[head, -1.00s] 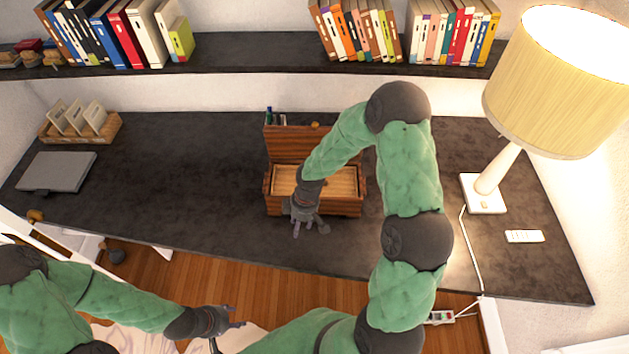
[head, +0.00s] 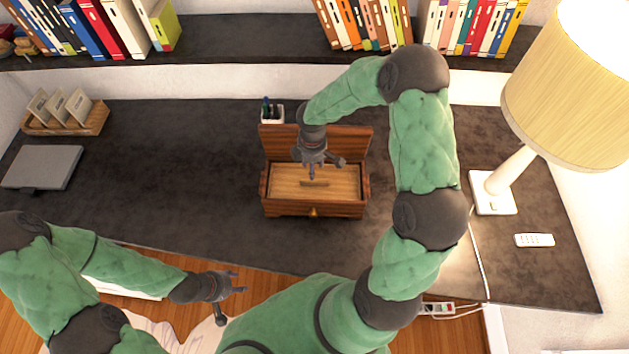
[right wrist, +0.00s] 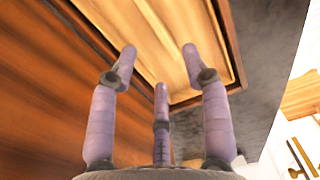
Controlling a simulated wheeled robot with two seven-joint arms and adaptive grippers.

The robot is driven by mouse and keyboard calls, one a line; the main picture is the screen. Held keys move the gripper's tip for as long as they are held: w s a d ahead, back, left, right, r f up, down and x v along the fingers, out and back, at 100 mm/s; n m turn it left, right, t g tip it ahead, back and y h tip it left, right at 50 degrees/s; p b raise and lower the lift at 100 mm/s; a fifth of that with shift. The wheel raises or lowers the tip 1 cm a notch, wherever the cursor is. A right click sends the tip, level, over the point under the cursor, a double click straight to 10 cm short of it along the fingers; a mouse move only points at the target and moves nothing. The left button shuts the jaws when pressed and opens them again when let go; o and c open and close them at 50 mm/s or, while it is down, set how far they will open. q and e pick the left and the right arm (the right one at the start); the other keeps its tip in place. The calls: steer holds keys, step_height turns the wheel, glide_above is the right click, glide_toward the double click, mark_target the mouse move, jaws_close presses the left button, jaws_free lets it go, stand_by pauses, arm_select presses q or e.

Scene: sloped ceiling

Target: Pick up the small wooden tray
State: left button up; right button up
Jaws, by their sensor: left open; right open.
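A wooden box (head: 312,207) stands on the dark desk with its lid (head: 345,140) raised at the back. My right gripper (head: 320,168) is open and empty, pointing down above the back part of the tray. Whether a finger touches it cannot be told. My left gripper (head: 232,302) is open and empty, low in front of the desk.
A white pen holder (head: 272,114) stands behind the box. A lamp (head: 492,192) and a remote (head: 534,240) are at the right. A grey laptop-like slab (head: 42,167) and a wooden rack (head: 90,122) are at the left. The desk left of the box is clear.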

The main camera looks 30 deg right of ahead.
mark_target(314, 182)
step_height(314, 182, down, 4)
steer(key=shift+w+d+r, duration=0.1)
steer(key=shift+r, duration=0.05)
steer(key=shift+d+f, duration=0.15)
steer(key=shift+f, duration=1.15)
steer(key=shift+d+f, duration=0.1)
steer(key=shift+f, duration=1.15)
jaws_close()
